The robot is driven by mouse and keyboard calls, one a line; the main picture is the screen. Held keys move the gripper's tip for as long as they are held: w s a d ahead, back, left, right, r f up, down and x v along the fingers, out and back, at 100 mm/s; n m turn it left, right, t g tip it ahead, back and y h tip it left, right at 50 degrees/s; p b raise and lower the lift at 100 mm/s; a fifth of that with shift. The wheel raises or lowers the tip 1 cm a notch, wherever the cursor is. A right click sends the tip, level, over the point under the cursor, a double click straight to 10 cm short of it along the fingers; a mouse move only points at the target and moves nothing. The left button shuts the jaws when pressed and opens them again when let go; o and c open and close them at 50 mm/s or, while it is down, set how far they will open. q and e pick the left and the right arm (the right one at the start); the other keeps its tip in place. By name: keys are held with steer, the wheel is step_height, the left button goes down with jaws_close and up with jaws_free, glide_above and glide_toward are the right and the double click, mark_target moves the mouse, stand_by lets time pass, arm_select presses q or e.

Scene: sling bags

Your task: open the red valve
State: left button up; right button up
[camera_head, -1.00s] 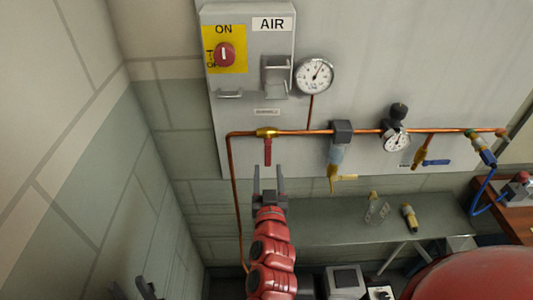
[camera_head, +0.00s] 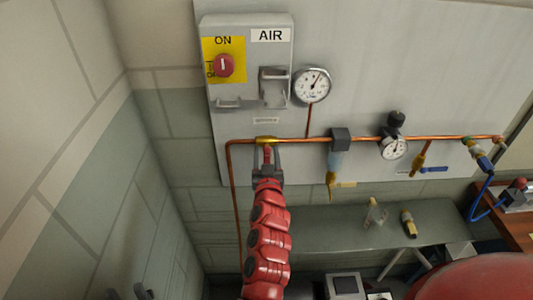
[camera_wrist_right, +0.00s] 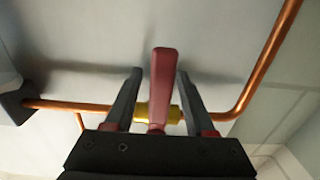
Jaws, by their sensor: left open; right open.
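The red valve handle (camera_head: 267,155) hangs down from a brass valve body (camera_head: 266,140) on the copper pipe at the panel's lower left. My right gripper (camera_head: 267,150) is at the handle, coming from below, and its wrist hides the handle's lower part. In the right wrist view, the red handle (camera_wrist_right: 163,80) stands between the two open fingers of my right gripper (camera_wrist_right: 158,90), with gaps on both sides. The brass body (camera_wrist_right: 155,112) shows behind it. My left gripper (camera_head: 129,293) is open and empty at the bottom left edge, mostly cut off.
A grey switch box (camera_head: 250,85) with a red knob (camera_head: 223,66) is above the valve, beside a pressure gauge (camera_head: 312,85). A filter (camera_head: 340,145) and a blue-handled valve (camera_head: 433,169) are further right. A grey bench (camera_head: 330,222) stands below.

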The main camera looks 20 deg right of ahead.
jaws_close()
stand_by(1.3)
